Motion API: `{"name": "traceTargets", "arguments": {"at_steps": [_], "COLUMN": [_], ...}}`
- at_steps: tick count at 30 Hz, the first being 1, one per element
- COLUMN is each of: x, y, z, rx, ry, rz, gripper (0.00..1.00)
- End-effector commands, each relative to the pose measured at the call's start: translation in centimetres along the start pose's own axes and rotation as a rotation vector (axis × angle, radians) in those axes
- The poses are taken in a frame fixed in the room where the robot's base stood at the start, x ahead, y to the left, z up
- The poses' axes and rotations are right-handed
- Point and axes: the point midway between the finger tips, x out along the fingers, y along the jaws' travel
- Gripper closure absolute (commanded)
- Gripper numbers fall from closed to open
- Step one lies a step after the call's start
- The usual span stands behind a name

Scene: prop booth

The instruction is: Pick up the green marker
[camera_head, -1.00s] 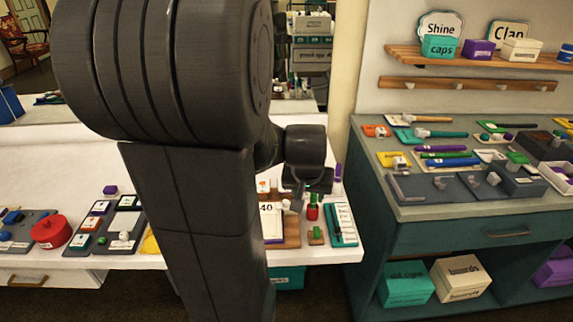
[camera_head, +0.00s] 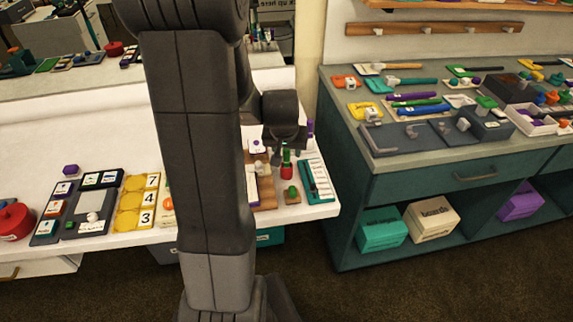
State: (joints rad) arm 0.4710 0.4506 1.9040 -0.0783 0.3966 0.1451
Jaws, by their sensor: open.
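A green marker (camera_head: 416,102) lies flat on the grey-topped counter at right. It lies between a purple marker (camera_head: 410,95) and a blue marker (camera_head: 424,110). My gripper (camera_head: 287,153) hangs over the right end of the white table, well to the left of the markers and apart from them. It is open, and its fingers are small and partly lost against the items behind. My arm hides the middle of the white table.
The counter (camera_head: 348,98) holds several tools, a grey tray and a white box (camera_head: 530,120). A gap of floor separates table and counter. A peg rail (camera_head: 360,29) is on the wall.

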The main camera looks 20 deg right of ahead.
Motion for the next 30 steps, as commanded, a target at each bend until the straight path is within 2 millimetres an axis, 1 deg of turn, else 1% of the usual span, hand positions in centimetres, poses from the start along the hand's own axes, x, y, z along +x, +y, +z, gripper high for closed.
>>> {"name": "traceTargets", "arguments": {"at_steps": [5,12,15,19,26,29,30], "x": [0.9,3.8,4.7,5.2,5.3,5.3,5.3], "y": [-0.1,-0.4,-0.4,-0.3,-0.3,-0.3,-0.3], "z": [0.0,-0.1,-0.2,-0.2,-0.2,-0.2,-0.2], "rx": [0.0,0.0,0.0,0.0,0.0,0.0,0.0], "ry": [-0.002,-0.003,-0.001,-0.001,0.001,0.0,0.0], "rz": [0.0,0.0,0.0,0.0,0.0,0.0,0.0], "gripper": [0.55,0.55,0.55,0.55,0.55,0.73,0.81]}}
